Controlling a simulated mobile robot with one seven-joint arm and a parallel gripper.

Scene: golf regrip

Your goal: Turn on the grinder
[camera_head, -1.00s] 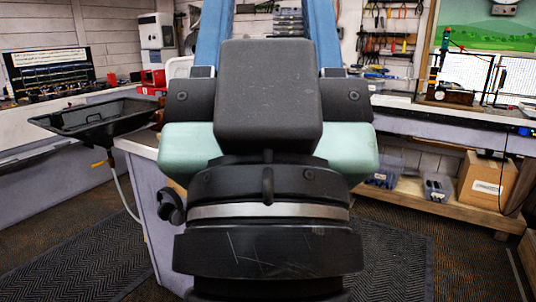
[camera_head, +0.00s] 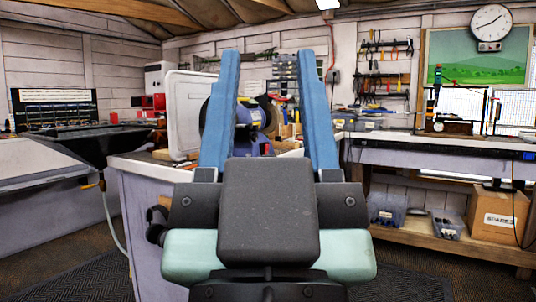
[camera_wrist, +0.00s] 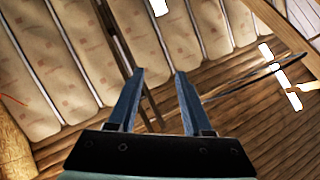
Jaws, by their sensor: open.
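The grinder (camera_head: 252,135), a blue bench machine, stands on the workbench (camera_head: 150,170) beyond my gripper. My gripper (camera_head: 268,62) has two long blue fingers spread wide apart with nothing between them. In the head view the grinder shows through the gap between the fingers, and the left finger and my gripper's body cover part of it. Its switch cannot be made out. In the wrist view my gripper (camera_wrist: 160,72) is open and points up at the ceiling; the grinder is not in that view.
A white upright panel (camera_head: 186,110) stands left of the grinder. A black tray (camera_head: 85,142) is at the left. A second bench (camera_head: 440,147) runs along the right, with a cardboard box (camera_head: 490,212) on its lower shelf. Tools hang on the back wall.

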